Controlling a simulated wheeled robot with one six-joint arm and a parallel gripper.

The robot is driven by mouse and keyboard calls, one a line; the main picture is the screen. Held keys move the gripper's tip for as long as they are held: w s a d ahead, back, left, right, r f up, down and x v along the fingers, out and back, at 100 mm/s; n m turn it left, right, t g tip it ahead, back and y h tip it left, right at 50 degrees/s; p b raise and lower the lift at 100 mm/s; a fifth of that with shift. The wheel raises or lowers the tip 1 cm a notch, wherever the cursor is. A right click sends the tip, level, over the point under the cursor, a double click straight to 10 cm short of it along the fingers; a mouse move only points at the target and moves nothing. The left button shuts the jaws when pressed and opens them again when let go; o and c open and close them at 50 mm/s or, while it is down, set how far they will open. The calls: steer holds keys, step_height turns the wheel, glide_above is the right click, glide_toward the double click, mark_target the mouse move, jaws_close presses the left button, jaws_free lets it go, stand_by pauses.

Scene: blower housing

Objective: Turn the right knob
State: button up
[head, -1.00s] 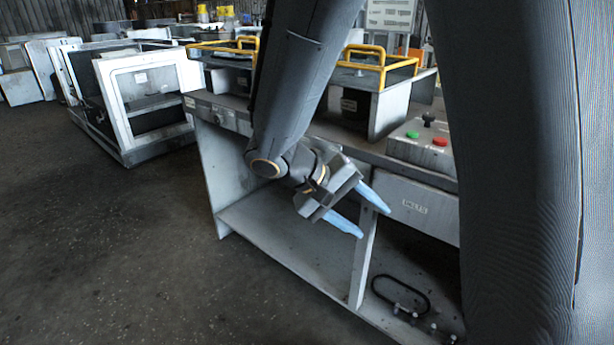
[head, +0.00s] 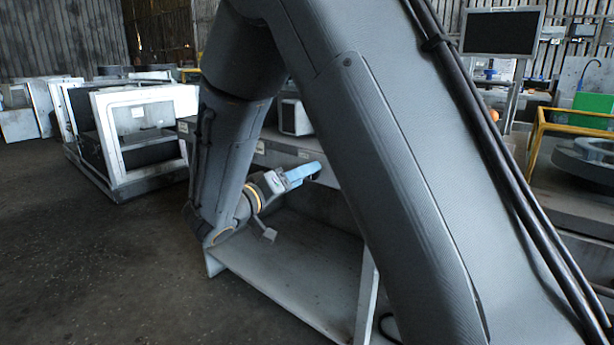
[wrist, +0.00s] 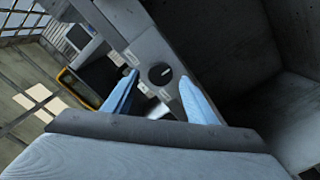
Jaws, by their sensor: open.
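A round black knob (wrist: 160,74) with a pale pointer line sits on a grey panel strip (wrist: 150,48) in the wrist view. It shows between the two blue fingers of my gripper (wrist: 158,77), ahead of their tips. The fingers look apart from it and hold nothing. My arm hides much of the bench front and the knob there.
Below the bench top is an open bay with a lower shelf (head: 290,270) and an upright support (head: 366,300). White framed cabinets (head: 130,135) stand at the left. A monitor (head: 502,32) and yellow rail (head: 540,130) are at the right. Floor at the left is clear.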

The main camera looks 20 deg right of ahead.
steer(key=shift+x, duration=1.35)
steer(key=c, duration=1.1)
steer(key=shift+o, duration=0.2)
steer(key=shift+n, duration=0.4)
steer(key=n+p, duration=1.1)
steer(key=n, duration=1)
steer(key=shift+f, duration=0.15)
steer(key=shift+p, duration=0.3)
